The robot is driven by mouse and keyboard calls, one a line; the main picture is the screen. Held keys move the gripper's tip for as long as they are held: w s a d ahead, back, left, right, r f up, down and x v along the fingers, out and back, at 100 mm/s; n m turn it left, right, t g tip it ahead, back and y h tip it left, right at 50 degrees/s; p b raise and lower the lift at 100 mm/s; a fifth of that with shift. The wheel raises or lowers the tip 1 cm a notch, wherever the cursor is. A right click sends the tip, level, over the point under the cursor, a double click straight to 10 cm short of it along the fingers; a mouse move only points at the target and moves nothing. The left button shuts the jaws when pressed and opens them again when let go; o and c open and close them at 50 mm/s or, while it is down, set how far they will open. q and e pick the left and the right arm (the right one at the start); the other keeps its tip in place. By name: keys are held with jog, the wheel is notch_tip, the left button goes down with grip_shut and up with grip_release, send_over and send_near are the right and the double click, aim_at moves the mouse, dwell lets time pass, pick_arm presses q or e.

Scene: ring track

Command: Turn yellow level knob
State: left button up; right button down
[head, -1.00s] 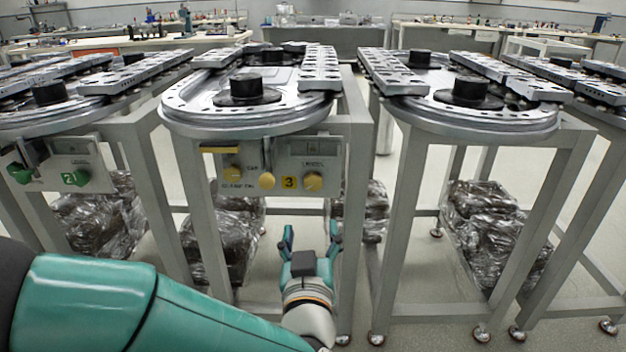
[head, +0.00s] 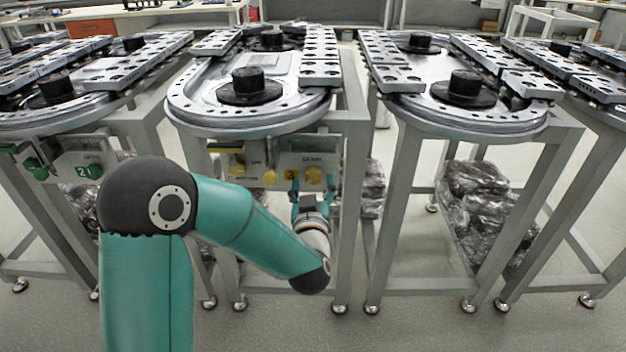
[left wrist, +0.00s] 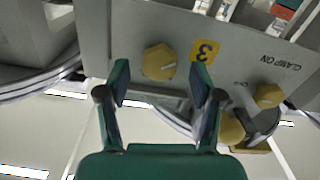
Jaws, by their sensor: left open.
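The yellow level knob (head: 314,176) sits on the right of the panel of station 3, under a small display. In the left wrist view, which is upside down, the same yellow knob (left wrist: 159,62) appears beside the yellow "3" label (left wrist: 204,51). My left gripper (head: 309,186) is open just below and in front of the knob. In the left wrist view its two teal fingers (left wrist: 160,75) stand apart, and the knob appears in the gap between their tips. I cannot tell how deep the knob is between them. My right gripper is not in view.
Two more yellow knobs, a middle one (head: 270,176) and a left one (head: 238,169), share the panel. The oval ring track (head: 182,104) overhangs it. Metal legs (head: 355,230) and wrapped bundles (head: 480,215) stand nearby. A green-knobbed panel (head: 70,172) is at left.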

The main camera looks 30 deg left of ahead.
pick_arm(q)
jog(key=shift+x, duration=0.8)
jog(key=shift+c, duration=0.3)
jog(key=c, duration=1.1)
jog(key=shift+m, duration=0.5)
jog(key=o, duration=1.2)
jog(key=shift+c, duration=0.2)
jog(key=shift+d, duration=0.1)
